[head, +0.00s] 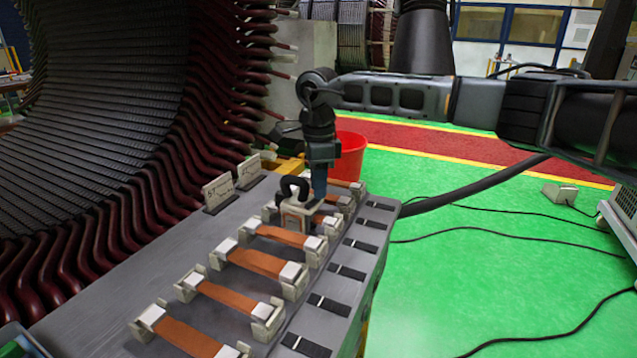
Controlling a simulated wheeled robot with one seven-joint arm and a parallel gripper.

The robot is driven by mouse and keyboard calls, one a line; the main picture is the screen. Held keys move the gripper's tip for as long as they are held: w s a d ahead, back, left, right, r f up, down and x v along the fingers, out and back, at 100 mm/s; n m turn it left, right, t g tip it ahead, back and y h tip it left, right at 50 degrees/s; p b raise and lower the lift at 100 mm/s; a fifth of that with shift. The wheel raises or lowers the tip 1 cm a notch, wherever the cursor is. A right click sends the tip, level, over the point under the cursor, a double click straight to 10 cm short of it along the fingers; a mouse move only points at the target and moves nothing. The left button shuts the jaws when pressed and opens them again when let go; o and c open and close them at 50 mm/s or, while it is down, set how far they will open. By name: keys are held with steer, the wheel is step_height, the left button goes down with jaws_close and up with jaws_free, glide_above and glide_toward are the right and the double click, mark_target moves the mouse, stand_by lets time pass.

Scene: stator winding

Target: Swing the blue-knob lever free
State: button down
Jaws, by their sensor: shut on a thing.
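My gripper (320,165) points down over the far part of the grey bench, shut on the blue-knob lever (320,184). Only a narrow blue upright piece of the lever shows below the jaws. Its lower end and pivot are too small to make out. Just left of it stands a pale clamp block (295,213) with a black looped handle (292,188) on top. I cannot tell whether the lever touches this block.
The grey bench (150,262) carries several copper bars (257,262) in pale holders and a row of black strips (348,272). Two small signs (218,193) stand at its left edge. The large stator (110,110) rises close on the left. A red bucket (352,158) is behind my gripper. Green floor (470,270) lies open at right, crossed by cables.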

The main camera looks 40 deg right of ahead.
steer(key=m, duration=0.1)
steer(key=s+m, duration=0.1)
steer(key=shift+m, duration=0.3)
steer(key=m, duration=0.1)
steer(key=s+m, duration=0.1)
steer(key=m, duration=0.1)
steer(key=m+b, duration=0.1)
steer(key=shift+s+a+m, duration=0.15)
steer(key=shift+s+m, duration=0.1)
steer(key=shift+m, duration=0.05)
steer(key=shift+s+a+m+b, duration=0.35)
steer(key=shift+m+b, duration=0.2)
steer(key=shift+m, duration=0.9)
steer(key=shift+s+a+m+b, duration=0.3)
steer(key=shift+a+m+b, duration=0.15)
steer(key=shift+m, duration=0.95)
steer(key=shift+s+a+m+b, duration=0.35)
steer(key=shift+m+b, duration=0.25)
steer(key=shift+m, duration=0.85)
steer(key=c, duration=0.9)
jaws_free()
